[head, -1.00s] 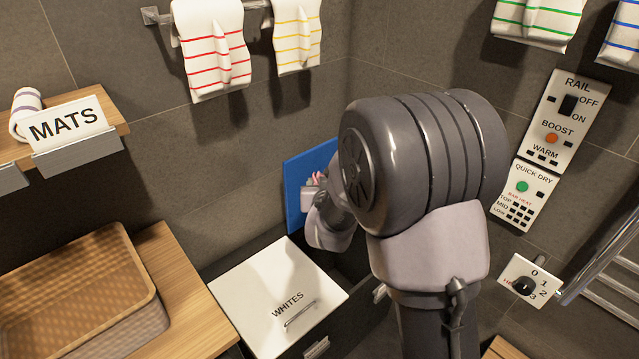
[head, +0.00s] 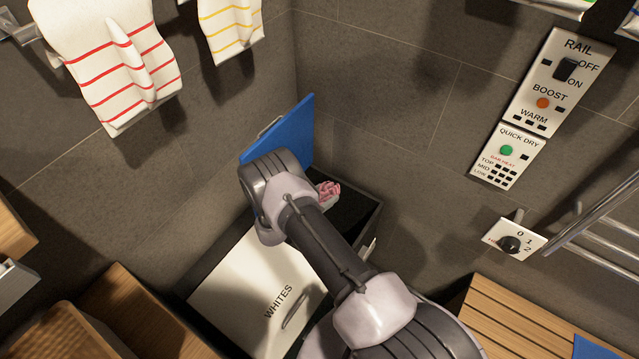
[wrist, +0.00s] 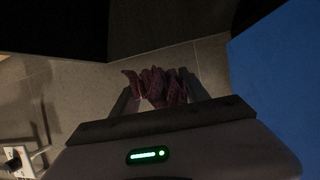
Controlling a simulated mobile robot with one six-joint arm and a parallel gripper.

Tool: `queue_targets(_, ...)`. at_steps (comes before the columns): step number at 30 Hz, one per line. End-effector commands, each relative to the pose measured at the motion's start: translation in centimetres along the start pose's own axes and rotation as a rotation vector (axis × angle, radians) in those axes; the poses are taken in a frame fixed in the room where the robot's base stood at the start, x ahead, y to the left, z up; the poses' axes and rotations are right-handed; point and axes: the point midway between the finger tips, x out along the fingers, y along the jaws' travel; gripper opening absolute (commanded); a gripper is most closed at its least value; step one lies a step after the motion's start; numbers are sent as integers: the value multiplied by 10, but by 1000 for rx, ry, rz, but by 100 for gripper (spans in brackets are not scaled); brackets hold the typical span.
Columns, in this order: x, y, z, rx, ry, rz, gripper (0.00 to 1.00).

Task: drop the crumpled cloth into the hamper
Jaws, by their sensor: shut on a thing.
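The crumpled pink cloth (head: 329,192) shows just past my wrist in the head view. In the wrist view the cloth (wrist: 168,88) is dark red and bunched between the two fingers of my gripper (wrist: 160,94), which is shut on it. The dark hamper (head: 372,212) stands in the corner with its blue lid (head: 296,130) raised and its white WHITES lid (head: 250,275) closed. The cloth appears over or near the opening beside the blue lid; its height is unclear. My arm hides part of the opening. The blue lid (wrist: 280,75) also shows close on the right in the wrist view.
A slatted wooden bench (head: 505,325) is at lower right. The knob panel (head: 514,240) and metal rail (head: 590,215) are on the right wall. Striped towels (head: 105,60) hang at upper left. A wicker basket (head: 75,335) sits at lower left.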

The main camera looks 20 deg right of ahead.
Motion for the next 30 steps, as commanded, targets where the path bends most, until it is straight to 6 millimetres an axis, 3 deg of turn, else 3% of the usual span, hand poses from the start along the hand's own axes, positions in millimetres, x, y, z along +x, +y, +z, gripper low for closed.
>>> queue_targets(7,17,0,40,-1,-1,-1,14)
queue_targets(16,18,0,44,0,0,-1,14)
queue_targets(17,18,0,44,0,0,-1,57)
queue_targets(20,18,0,44,0,-1,-1,77)
queue_targets(30,17,0,41,-1,-1,-2,78)
